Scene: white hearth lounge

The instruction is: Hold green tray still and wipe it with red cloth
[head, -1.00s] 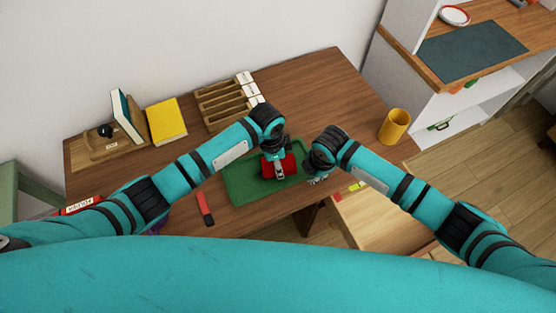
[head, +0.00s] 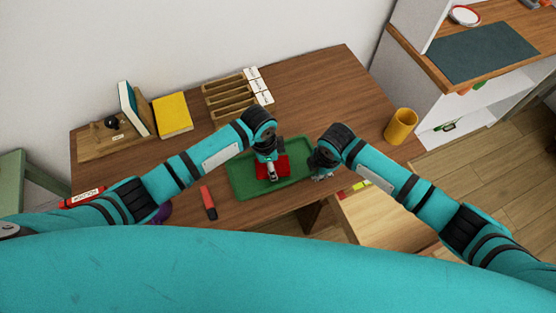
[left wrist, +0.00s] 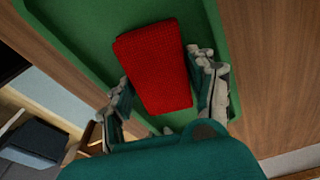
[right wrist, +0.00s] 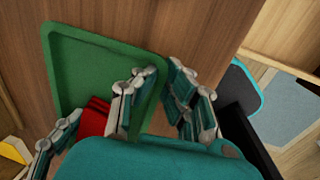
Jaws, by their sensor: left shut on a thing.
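The green tray (head: 240,181) lies flat on the wooden table near its front edge; it also shows in the left wrist view (left wrist: 80,35) and the right wrist view (right wrist: 95,65). The folded red cloth (left wrist: 155,65) lies over the tray floor. My left gripper (head: 270,172) is shut on the cloth, one finger along each side. My right gripper (head: 322,170) is at the tray's right end. In the right wrist view its fingertips (right wrist: 161,68) are close together on both sides of the tray rim. My left gripper hides part of the cloth in the head view.
A red-and-black object (head: 208,202) lies left of the tray. Behind stand a wooden slotted rack (head: 232,97), a yellow book (head: 172,115) and a book stand (head: 105,140). An orange cup (head: 401,126) stands at the table's right end.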

